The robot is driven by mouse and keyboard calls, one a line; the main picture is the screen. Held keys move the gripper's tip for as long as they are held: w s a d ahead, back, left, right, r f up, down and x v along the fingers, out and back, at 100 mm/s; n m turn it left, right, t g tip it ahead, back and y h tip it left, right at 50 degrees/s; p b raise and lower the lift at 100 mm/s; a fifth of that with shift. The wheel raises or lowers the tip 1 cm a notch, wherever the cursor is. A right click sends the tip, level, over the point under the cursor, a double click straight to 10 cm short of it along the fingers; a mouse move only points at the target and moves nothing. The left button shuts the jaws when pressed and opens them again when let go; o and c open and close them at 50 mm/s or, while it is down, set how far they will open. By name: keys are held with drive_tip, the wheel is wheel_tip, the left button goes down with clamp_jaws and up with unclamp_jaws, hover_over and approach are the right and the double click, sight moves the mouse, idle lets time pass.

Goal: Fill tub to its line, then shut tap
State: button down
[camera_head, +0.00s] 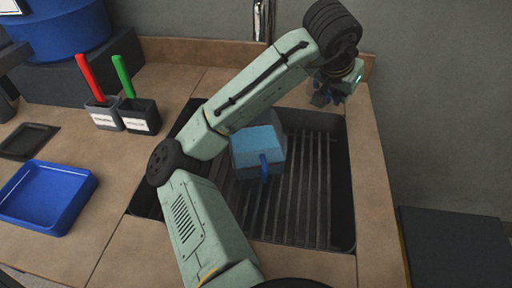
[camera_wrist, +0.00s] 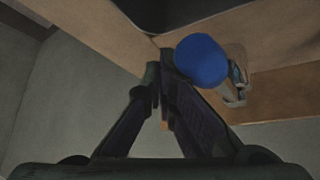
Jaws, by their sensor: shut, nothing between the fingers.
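The tub (camera_head: 246,158), grey-blue with a blue handle, stands on the slatted sink floor in the head view, partly behind my arm. Its top shows a flat light blue surface; I cannot make out a fill line. The chrome tap (camera_head: 262,20) rises behind the sink, cut by the top edge. My gripper (camera_head: 322,98) is at the sink's back right, small and partly hidden by my wrist. In the wrist view its fingertips (camera_wrist: 158,70) meet, empty. A round blue knob (camera_wrist: 202,60) shows beside them, near a chrome fitting (camera_wrist: 238,80); contact is unclear.
The dark sink (camera_head: 335,190) has free room right of the tub. On the left counter are a blue tray (camera_head: 45,225), two labelled holders with a red stick (camera_head: 90,75) and a green stick (camera_head: 123,75), and a blue drum (camera_head: 70,30). A wall stands behind.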

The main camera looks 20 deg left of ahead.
wheel_tip(320, 180, up, 8)
drive_tip(key=d+p, duration=0.1)
drive_tip(key=p, duration=0.3)
drive_tip(key=shift+p, duration=0.35)
drive_tip(key=shift+d, duration=0.1)
idle(0.9)
